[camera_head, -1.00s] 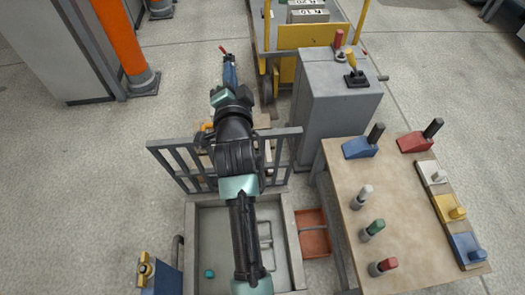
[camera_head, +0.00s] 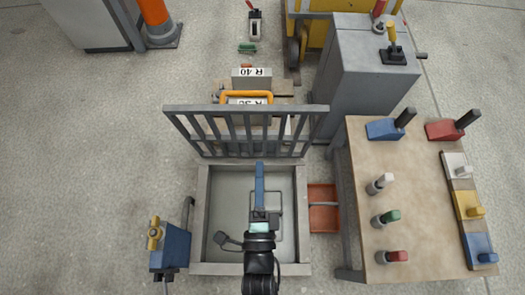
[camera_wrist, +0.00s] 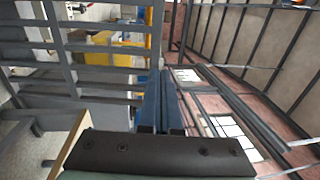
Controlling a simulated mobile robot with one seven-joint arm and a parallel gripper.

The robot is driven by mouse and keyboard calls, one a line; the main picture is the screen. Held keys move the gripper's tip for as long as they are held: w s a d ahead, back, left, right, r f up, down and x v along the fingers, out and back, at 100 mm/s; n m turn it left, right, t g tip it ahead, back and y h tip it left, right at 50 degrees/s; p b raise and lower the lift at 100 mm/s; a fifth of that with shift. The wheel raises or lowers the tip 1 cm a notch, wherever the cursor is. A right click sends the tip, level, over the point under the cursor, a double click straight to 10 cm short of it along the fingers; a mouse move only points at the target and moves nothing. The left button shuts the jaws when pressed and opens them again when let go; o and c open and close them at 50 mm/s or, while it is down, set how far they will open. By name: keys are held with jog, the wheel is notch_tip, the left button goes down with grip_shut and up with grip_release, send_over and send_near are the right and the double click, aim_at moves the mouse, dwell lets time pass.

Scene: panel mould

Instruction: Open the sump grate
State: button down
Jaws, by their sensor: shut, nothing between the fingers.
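The sump grate (camera_head: 245,132), a grey barred frame, stands raised on edge along the far side of the sump. The sump (camera_head: 228,190) is a shallow grey-rimmed pit, open to view, with a thin pipe loop and a small dark round piece on a rod inside. My gripper (camera_head: 259,166) has blue fingers, shut and empty, over the sump on the near side of the grate. In the wrist view the shut fingers (camera_wrist: 160,78) point ahead, with grey bars (camera_wrist: 100,70) at the left. I cannot tell whether the fingertips touch the grate.
A workbench (camera_head: 415,225) with coloured handled blocks stands to the right, a grey cabinet (camera_head: 365,70) behind it. A red tray (camera_head: 323,215) lies beside the sump. A blue box with a yellow valve (camera_head: 170,245) stands left. An orange handle (camera_head: 246,95) and labelled blocks (camera_head: 251,78) are behind the grate.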

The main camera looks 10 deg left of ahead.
aim_at(261, 112)
jog(key=b+x, duration=0.2)
jog(key=x, duration=0.9)
jog(key=shift+f+b, duration=0.1)
jog(key=shift+b, duration=0.2)
jog(key=shift+w, duration=0.45)
jog(key=w+a+r+g+p, duration=0.1)
jog(key=w+a+g+p, duration=0.1)
jog(key=w, duration=1.3)
jog(key=shift+a+g+h+p, duration=0.3)
jog(key=shift+a+g+p, duration=0.1)
jog(key=shift+a+p, duration=0.2)
